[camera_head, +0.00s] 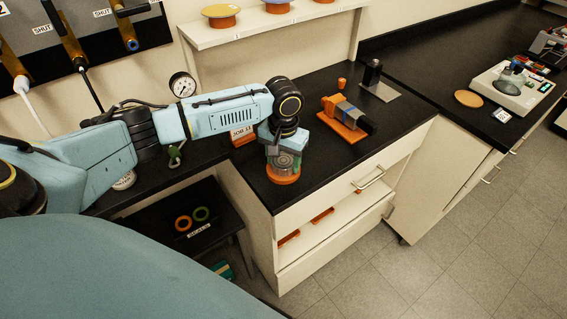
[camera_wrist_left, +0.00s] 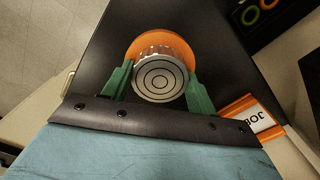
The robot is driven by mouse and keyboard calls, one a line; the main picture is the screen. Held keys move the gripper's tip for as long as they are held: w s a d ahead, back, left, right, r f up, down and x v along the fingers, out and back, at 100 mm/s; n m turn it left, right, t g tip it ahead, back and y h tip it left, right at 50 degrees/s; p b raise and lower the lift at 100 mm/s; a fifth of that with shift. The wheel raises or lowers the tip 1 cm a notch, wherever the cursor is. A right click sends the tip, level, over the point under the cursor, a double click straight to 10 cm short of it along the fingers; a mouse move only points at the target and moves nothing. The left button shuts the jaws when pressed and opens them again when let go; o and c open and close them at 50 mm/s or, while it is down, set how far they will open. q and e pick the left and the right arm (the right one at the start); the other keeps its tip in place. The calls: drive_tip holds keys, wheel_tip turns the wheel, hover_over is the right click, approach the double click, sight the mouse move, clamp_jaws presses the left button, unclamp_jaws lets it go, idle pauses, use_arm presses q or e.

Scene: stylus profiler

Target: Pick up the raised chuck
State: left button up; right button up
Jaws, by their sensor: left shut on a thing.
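The raised chuck (camera_wrist_left: 159,78) is a silver cylinder with concentric rings on its top face. It stands upright on an orange round base (camera_head: 283,177) near the front left corner of the black bench. My left gripper (camera_wrist_left: 158,86) comes down from above, with its green fingers on either side of the chuck, shut on it. In the head view, my left gripper (camera_head: 283,150) and wrist hide much of the chuck (camera_head: 284,163). It seems to be still at its base; I cannot tell any gap. My right gripper is in neither view.
An orange JOB sign holder (camera_head: 243,136) stands just left of my gripper, also in the wrist view (camera_wrist_left: 252,116). An orange fixture with a grey block (camera_head: 347,116) sits to the right. A shelf (camera_head: 270,24) with round discs is behind. The front bench edge is close.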

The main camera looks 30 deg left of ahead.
sight(283, 160)
use_arm(q)
drive_tip(key=shift+c, duration=1.2)
drive_tip(key=shift+r, duration=0.1)
wheel_tip(283, 160, up, 10)
drive_tip(key=shift+p, duration=0.35)
